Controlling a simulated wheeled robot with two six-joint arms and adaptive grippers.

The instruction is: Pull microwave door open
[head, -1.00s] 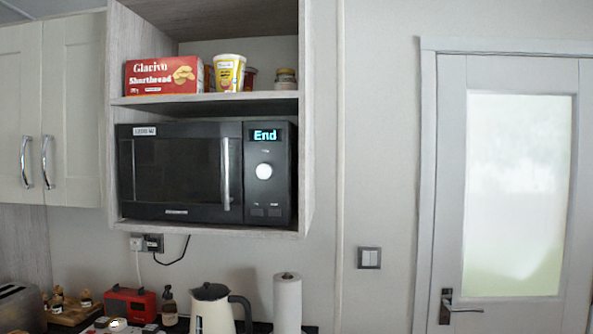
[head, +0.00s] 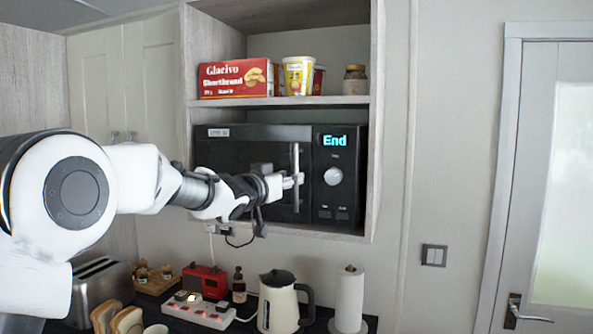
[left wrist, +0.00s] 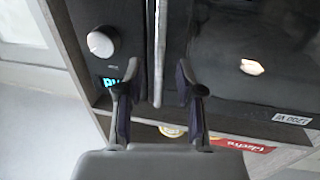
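The black microwave (head: 255,133) sits in an open wall cupboard. Its door (head: 226,150) looks shut, and its display reads "End". The silver vertical door handle (head: 296,160) is on the door's right side; it also shows in the left wrist view (left wrist: 158,50). My left gripper (head: 291,182) is at the handle. In the left wrist view its two fingers (left wrist: 157,88) are spread, one on each side of the handle, with visible gaps. The lower door and part of the handle are hidden behind the gripper in the head view. My right gripper is out of view.
A shelf (head: 330,101) above the microwave holds a red shortbread box (head: 235,79), a yellow tub (head: 298,76) and a jar (head: 355,80). Below stand a kettle (head: 278,303), a paper roll (head: 349,300), a red radio (head: 205,281) and a toaster (head: 100,287).

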